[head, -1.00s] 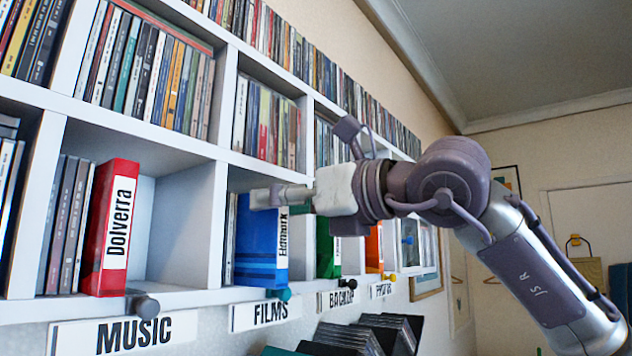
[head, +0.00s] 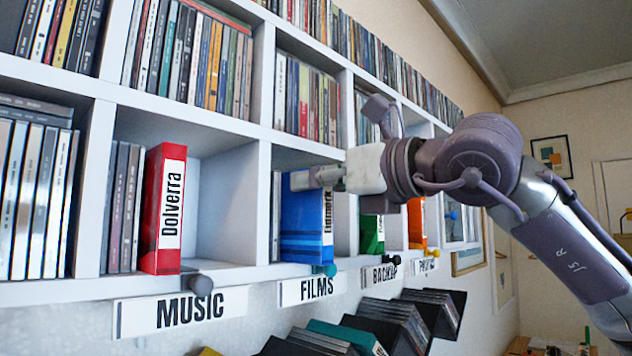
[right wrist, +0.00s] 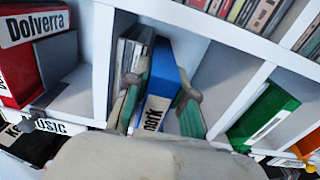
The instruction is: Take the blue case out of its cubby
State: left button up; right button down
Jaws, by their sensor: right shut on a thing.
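The blue case (head: 304,232) stands upright in the cubby above the FILMS label, its white spine label facing out. It also shows in the right wrist view (right wrist: 166,72), between the two fingers. My right gripper (head: 318,178) reaches in from the right and is shut on the upper part of the blue case. In the right wrist view the fingers (right wrist: 158,104) lie on either side of the case. The case's far end is hidden inside the cubby. My left gripper is not in view.
A red case (head: 163,215) stands in the MUSIC cubby to the left, a green case (head: 371,232) and an orange case (head: 416,222) in cubbies to the right. Thin discs stand left of the blue case. Knobs (head: 199,285) stick out along the shelf's lower edge. Disc racks (head: 385,325) stand below.

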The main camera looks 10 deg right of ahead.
jog(key=shift+s+r, duration=0.1)
jog(key=shift+r, duration=0.1)
jog(key=b+v, duration=0.4)
jog(key=v, duration=1.3)
jog(key=shift+b, duration=0.3)
dwell(1.3)
